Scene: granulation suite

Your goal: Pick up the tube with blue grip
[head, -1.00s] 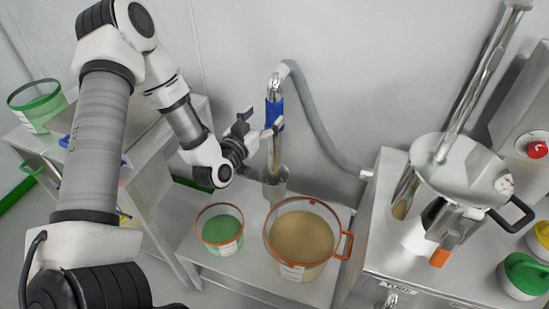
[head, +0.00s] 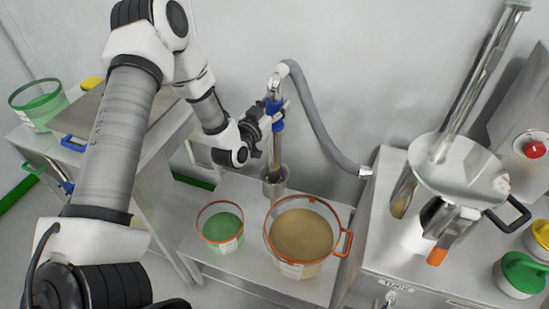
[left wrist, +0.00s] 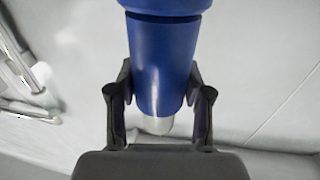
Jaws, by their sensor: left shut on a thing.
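The tube (head: 276,150) is a steel pipe with a blue grip (head: 278,125), standing about upright behind the two buckets, its lower end in a small metal holder (head: 275,186). A grey hose (head: 318,122) runs from its top to the machine on the right. My left gripper (head: 274,112) is shut on the blue grip. In the left wrist view the blue grip (left wrist: 163,65) lies between the two dark fingers (left wrist: 160,105), with a pale metal end showing below it. My right gripper is not in view.
A bucket of green powder (head: 220,227) and an orange-rimmed bucket of tan powder (head: 301,233) stand on the low table close in front of the tube. A steel machine (head: 462,170) stands at right. A side cart (head: 150,155) is at left.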

